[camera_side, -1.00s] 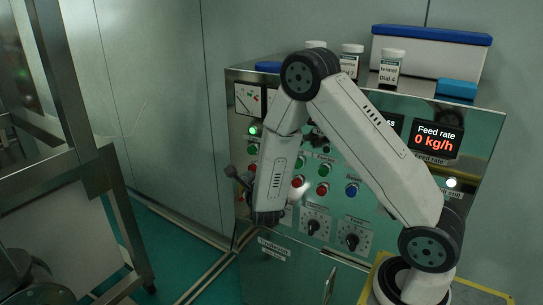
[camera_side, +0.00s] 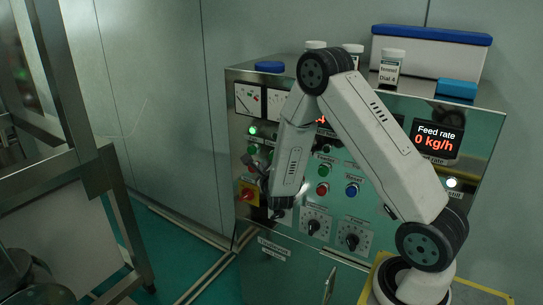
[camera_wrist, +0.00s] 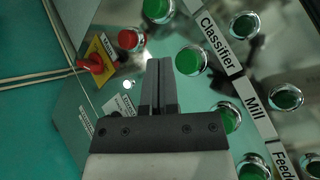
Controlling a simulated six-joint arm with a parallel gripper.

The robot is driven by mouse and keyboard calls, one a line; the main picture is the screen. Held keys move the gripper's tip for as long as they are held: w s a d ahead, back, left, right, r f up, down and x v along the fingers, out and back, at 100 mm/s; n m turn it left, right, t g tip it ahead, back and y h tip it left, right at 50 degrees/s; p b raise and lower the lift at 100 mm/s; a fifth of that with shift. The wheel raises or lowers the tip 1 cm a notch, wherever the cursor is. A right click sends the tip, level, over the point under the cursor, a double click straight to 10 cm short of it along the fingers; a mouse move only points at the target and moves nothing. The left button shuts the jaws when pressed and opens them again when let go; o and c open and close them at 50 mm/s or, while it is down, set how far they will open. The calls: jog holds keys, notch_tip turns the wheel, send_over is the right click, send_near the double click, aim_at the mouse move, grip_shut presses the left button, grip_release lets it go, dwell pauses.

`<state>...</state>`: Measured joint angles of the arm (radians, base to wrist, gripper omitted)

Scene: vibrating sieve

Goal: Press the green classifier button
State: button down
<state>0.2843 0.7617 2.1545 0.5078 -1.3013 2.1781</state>
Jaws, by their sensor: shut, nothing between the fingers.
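The green classifier button (camera_wrist: 190,60) shows in the wrist view, in a metal ring beside the "Classifier" label (camera_wrist: 218,42). My gripper (camera_wrist: 158,62) is shut and empty, its fingertips just left of that button in the picture. I cannot tell the remaining distance to the panel or whether they touch it. In the side view my wrist and forearm cover that part of the control panel (camera_side: 380,235), so the classifier button is hidden there.
Other green buttons, including the one by "Mill" (camera_wrist: 228,117), sit close by. A red button (camera_wrist: 131,40) and a red emergency knob on a yellow plate (camera_wrist: 95,62) lie to the left. Bottles and a blue-lidded box (camera_side: 430,52) stand on the cabinet top.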

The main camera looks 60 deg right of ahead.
jog(key=shift+d, duration=1.05)
jog(key=shift+d, duration=0.95)
dwell(2.7)
jog(key=shift+a, duration=0.95)
jog(key=shift+a, duration=0.15)
jog(key=shift+a, duration=2.35)
